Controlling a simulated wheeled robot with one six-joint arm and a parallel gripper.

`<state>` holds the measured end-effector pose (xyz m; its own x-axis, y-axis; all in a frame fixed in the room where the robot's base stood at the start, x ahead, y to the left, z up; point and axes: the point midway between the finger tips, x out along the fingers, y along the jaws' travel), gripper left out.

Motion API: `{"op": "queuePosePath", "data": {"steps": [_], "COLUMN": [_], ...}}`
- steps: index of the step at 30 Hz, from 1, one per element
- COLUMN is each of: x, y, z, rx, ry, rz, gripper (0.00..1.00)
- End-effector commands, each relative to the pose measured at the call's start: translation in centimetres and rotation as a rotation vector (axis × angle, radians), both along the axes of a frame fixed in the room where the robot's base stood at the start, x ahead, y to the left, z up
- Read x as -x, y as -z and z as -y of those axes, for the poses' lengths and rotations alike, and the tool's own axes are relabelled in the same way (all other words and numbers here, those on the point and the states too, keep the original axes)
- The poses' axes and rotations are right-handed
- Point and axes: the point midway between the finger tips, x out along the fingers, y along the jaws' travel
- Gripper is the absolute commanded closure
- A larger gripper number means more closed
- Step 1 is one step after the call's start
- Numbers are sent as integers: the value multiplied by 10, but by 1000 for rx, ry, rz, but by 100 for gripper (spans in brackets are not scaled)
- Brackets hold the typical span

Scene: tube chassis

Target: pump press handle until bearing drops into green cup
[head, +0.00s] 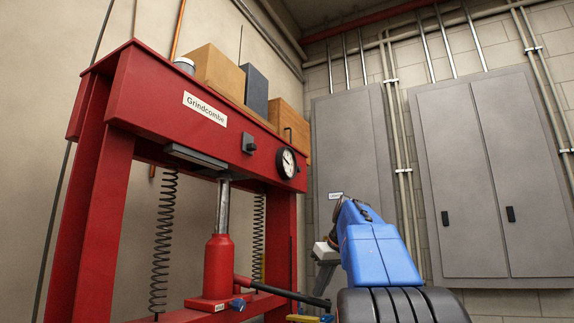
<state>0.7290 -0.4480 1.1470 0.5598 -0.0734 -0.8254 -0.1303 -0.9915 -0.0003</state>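A red press (190,110) labelled "Grindcombe" stands at the left. A red bottle jack (218,265) with a bright ram stands inside its frame, between two dark springs. The press handle (290,293) runs from a red socket at the jack's foot to the right, ending in a dark grip. My blue arm comes in from the lower right. My gripper (325,272), partly hidden behind the arm, appears as a small grey shape just above the handle's outer end. Whether it touches the handle or is open is unclear. I see no bearing and no green cup.
A round gauge (286,163) is on the press beam. Wooden blocks (217,72), a dark block (255,90) and a pale-lidded jar (184,65) stand on top. Grey cabinets (480,180) and pipes line the back wall. Small yellow and blue items (303,318) show at the bottom edge.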

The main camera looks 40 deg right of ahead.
Motion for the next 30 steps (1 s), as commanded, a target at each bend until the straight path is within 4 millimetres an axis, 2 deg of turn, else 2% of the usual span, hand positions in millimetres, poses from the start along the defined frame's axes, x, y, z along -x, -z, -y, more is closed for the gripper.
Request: {"op": "queuePosePath", "data": {"steps": [5,30], "x": [-1,-1], "y": [-13,-121], "z": [1,1], "rx": [1,2], "ry": [1,0], "rz": [1,1], "gripper": [100,100]}}
